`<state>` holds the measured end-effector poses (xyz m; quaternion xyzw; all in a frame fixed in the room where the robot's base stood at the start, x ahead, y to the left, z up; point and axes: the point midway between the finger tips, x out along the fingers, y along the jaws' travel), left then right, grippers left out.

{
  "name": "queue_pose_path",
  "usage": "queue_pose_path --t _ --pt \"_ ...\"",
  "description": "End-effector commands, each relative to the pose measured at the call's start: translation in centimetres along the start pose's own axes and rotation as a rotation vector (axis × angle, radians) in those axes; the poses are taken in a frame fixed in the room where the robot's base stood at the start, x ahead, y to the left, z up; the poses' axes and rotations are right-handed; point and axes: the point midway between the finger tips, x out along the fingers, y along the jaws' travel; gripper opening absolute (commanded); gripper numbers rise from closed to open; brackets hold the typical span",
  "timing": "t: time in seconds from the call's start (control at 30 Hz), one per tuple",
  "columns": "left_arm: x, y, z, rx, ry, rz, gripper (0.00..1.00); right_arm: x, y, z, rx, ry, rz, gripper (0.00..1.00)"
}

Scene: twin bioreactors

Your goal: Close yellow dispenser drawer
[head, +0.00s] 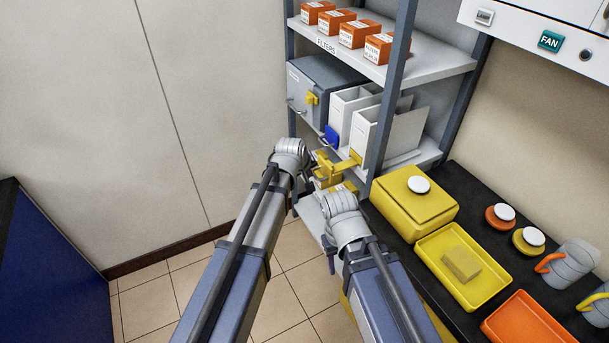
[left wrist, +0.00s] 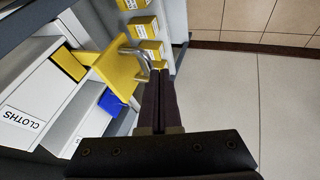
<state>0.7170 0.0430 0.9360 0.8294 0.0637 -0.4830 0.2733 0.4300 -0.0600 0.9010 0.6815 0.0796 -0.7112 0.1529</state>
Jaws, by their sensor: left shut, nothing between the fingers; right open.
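The yellow dispenser drawer (head: 343,165) sticks out from the front of the right-hand white dispenser (head: 372,130) on the middle shelf. In the left wrist view the yellow drawer (left wrist: 108,70) shows a grey metal handle (left wrist: 136,56) at its front. My left gripper (left wrist: 158,73) is shut and empty, with its fingertips close to the handle; I cannot tell whether they touch. In the head view my left wrist partly hides this gripper (head: 312,170). My right gripper (head: 329,241) is open, below the drawer, and mostly hidden by its own wrist.
The blue drawer (head: 332,136) is beside the yellow one, left of it. A grey cabinet (head: 322,86) stands farther left. A shelf post (head: 390,90) rises close on the right. The black counter (head: 398,222) holds a yellow box (head: 405,207) and trays. Floor at left is clear.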

Motion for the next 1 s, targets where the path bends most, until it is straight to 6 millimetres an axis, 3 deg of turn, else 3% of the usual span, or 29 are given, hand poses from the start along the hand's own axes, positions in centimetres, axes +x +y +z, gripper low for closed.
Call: queue_pose_path --t 0.17,0.5,0.6,1.0 --pt "0.2 0.5 -0.1 0.001 -0.001 0.0 0.0 0.0 0.0 0.0 0.0 0.0 0.0 0.5" --pt "3.9 8.3 0.0 0.003 -0.001 0.001 0.0 0.0 0.0 0.0 0.0 0.0 0.0 0.5" --pt "4.6 9.8 0.1 0.003 0.0 0.0 0.0 0.0 0.0 0.0 0.0 0.0 0.0 0.5" --pt "4.9 10.8 0.3 0.0 0.0 0.001 0.0 0.0 0.0 0.0 0.0 0.0 0.0 0.5"
